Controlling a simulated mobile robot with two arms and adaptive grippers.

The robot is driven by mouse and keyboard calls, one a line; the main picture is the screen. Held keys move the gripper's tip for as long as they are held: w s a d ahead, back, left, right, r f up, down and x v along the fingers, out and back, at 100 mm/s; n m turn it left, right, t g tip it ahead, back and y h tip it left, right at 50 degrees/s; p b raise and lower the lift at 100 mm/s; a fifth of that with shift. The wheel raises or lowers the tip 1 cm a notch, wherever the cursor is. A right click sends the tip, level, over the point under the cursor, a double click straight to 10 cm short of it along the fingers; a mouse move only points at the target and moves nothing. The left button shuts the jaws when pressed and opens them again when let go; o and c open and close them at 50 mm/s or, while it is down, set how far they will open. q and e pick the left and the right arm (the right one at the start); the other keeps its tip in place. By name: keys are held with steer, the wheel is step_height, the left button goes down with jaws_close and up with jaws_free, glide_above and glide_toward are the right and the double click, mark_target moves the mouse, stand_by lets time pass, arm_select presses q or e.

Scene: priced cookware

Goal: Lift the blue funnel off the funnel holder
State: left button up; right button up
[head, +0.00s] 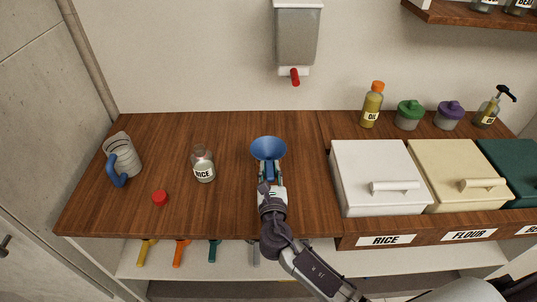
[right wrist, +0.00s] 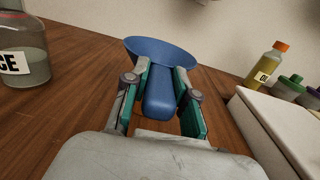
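The blue funnel (head: 268,148) is at the middle of the wooden counter in the head view, its wide mouth up. In the right wrist view the funnel (right wrist: 160,53) is straight ahead, with its narrower blue part between the fingers. My right gripper (head: 269,175) reaches in from the front. Its fingers (right wrist: 161,80) stand on both sides of the funnel, very close to it; whether they press on it is not clear. I cannot make out the funnel holder; the funnel and gripper may hide it. My left gripper is not in view.
A rice jar (head: 203,165), a red cap (head: 160,198) and a jug (head: 122,156) with a blue handle are to the left. A white rice bin (head: 370,160) stands close on the right. A dispenser (head: 297,35) hangs on the wall behind.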

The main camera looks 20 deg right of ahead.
jaws_close()
steer(key=shift+r, duration=0.1)
